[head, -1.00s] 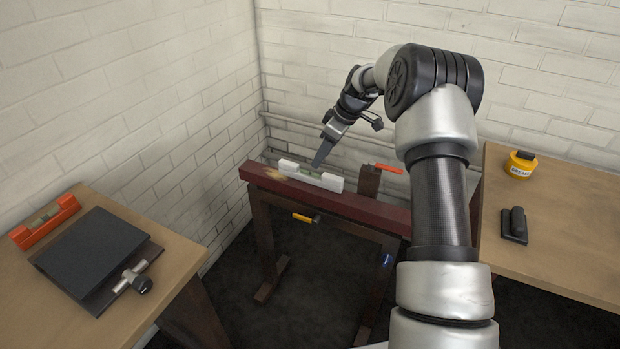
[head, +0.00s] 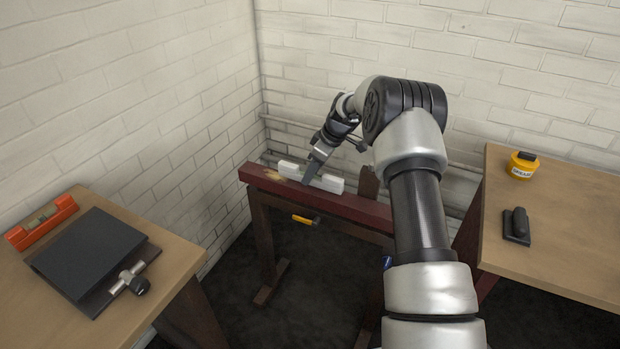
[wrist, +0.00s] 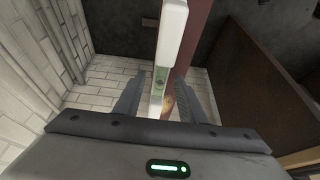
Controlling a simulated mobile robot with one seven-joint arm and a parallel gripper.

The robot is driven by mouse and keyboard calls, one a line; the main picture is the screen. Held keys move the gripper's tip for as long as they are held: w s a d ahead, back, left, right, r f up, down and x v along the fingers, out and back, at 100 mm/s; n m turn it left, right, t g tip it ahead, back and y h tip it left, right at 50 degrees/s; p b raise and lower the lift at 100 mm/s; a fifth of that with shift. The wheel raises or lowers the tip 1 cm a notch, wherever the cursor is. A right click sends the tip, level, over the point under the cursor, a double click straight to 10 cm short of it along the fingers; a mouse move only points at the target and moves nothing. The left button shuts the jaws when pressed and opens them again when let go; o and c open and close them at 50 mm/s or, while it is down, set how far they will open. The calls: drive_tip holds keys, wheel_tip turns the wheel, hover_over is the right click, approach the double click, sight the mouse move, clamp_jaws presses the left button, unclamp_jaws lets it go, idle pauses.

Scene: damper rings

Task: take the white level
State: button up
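The white level (head: 332,184) lies on top of the dark red beam (head: 365,208) between the two benches. Its green vial shows in the wrist view, where the white level (wrist: 172,38) runs away from me between my fingers. My gripper (head: 309,179) is at the middle of the level in the head view and hides part of it. In the wrist view my gripper (wrist: 158,84) is open, with one finger on each side of the level and a gap visible at each side. I cannot tell how far the fingertips reach down beside it.
A red level (head: 42,223) and a dark flat folder-like object (head: 88,250) lie on the left bench. A yellow tub (head: 521,165) and a black block with a handle (head: 517,226) are on the right bench. A yellow-handled tool (head: 303,219) is below the beam. Brick walls stand close behind.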

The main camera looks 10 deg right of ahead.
clamp_jaws()
drive_tip(key=shift+r, duration=0.1)
